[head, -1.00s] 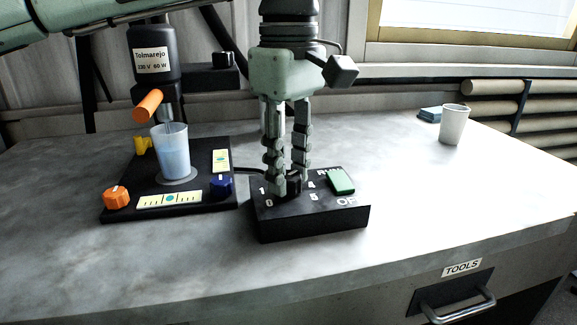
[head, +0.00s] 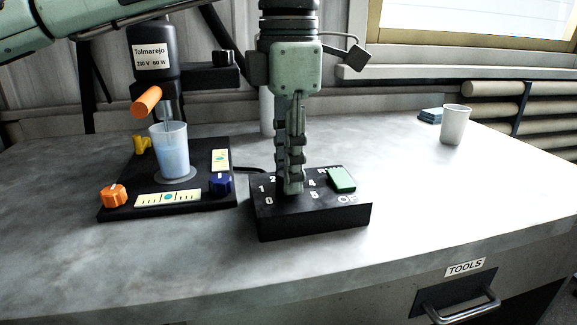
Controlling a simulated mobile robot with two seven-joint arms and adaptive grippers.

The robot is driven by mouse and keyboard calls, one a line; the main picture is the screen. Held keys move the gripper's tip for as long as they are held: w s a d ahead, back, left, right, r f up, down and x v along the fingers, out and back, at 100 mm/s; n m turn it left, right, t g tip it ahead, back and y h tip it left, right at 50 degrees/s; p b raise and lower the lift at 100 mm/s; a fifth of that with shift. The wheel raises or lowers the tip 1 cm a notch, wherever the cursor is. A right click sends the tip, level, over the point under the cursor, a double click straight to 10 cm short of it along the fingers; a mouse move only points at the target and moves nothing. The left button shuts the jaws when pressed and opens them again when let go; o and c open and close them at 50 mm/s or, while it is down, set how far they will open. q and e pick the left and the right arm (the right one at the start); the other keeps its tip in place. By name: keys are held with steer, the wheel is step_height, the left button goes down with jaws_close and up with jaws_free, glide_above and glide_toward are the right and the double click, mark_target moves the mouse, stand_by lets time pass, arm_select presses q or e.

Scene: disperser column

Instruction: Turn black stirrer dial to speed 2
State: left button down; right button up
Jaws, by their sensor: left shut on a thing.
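The black control box (head: 315,222) stands on the bench, with white numbers 0, 1, 2, 4 and 5 and part of OFF showing on its top. A green rocker switch (head: 341,180) sits at its right. My left gripper (head: 293,188) points straight down at the box, its fingers seen nearly edge-on, one behind the other. It is shut on the black stirrer dial, which the fingertips hide almost wholly; I cannot read the pointer. My right gripper is not in view.
Left of the box stands the stirrer's black base (head: 172,209) with a beaker (head: 170,151), an orange knob (head: 114,195) and a blue knob (head: 220,183). The bench front is clear.

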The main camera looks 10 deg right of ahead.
arm_select(q)
steer(key=n, duration=0.3)
steer(key=shift+n+b, duration=0.3)
steer(key=shift+n, duration=0.4)
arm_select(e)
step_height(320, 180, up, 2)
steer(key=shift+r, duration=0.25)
arm_select(q)
steer(key=c, duration=1.2)
jaws_free()
steer(key=shift+o, duration=0.2)
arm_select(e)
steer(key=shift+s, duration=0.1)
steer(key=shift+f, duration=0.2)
arm_select(q)
step_height(320, 180, up, 12)
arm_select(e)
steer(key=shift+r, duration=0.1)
